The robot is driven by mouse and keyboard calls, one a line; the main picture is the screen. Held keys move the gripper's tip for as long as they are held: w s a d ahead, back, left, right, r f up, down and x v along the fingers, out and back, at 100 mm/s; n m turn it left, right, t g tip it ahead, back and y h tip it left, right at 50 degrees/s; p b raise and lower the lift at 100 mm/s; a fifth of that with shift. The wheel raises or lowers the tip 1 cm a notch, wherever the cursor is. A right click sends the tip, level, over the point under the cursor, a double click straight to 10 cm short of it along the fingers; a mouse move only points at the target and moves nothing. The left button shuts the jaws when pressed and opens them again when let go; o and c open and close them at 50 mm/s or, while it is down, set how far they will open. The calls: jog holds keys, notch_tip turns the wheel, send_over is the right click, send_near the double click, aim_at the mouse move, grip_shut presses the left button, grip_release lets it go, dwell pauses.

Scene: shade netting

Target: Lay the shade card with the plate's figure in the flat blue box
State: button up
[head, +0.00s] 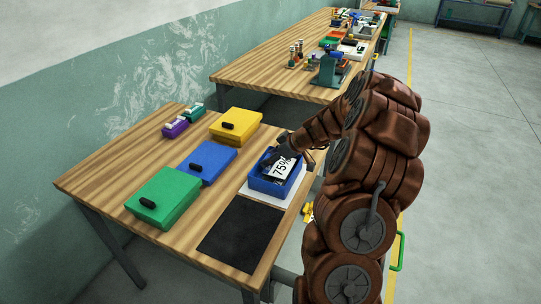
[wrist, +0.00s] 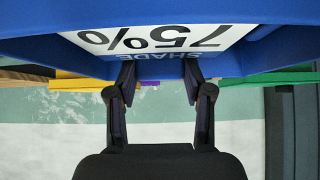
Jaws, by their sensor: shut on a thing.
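The shade card (head: 283,168) is white with a black "75%". It sits inside the open flat blue box (head: 265,185) on the near table. In the wrist view the card (wrist: 160,38) is upside down and reads "SHADE 75%", and the blue box's wall (wrist: 160,72) is beyond it. My gripper (head: 276,157) reaches into the box at the card's edge. In the wrist view, its fingers (wrist: 158,72) are apart around something at that edge; I take it to be the card. The exact contact is hidden. No plate with a figure is clear to me.
Green (head: 163,197), blue (head: 207,164) and yellow (head: 236,124) lidded boxes with black handles stand to the left. A black mat (head: 240,236) lies in front. A white sheet (head: 274,199) is under the open box. A second table (head: 262,75) behind holds tools.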

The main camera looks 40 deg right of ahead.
jog(key=shift+f+b, duration=0.7)
jog(key=shift+b, duration=0.55)
jog(key=o, duration=0.9)
jog(key=shift+o, duration=0.2)
jog(key=shift+r, duration=0.15)
